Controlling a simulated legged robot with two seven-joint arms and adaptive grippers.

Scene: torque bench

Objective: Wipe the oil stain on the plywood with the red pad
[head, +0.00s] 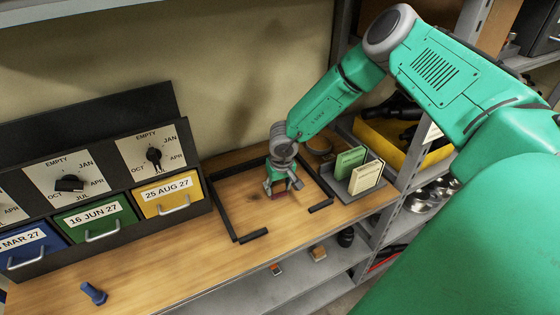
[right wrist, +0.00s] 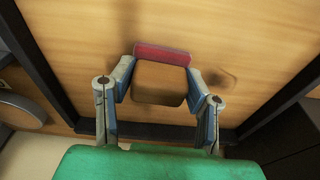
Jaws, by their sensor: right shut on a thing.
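My right gripper (head: 281,186) is low over the wooden bench top, shut on the red pad (head: 279,196). In the right wrist view the pad shows as a red strip (right wrist: 163,54) between the fingertips, with a brown block-like part (right wrist: 158,84) nearer the camera. Pad and plywood look close; I cannot tell whether they touch. A dark smudge (right wrist: 222,79) on the plywood (right wrist: 75,45) lies just right of the pad in the right wrist view; whether it is stain or wood grain is unclear. My left gripper is not in view.
A black frame (head: 237,222) surrounds the work area, with a gap at the front. A holder with green and cream cards (head: 366,178) stands right of it. Drawers with dials (head: 168,197) stand left. A blue object (head: 93,293) lies at the front left.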

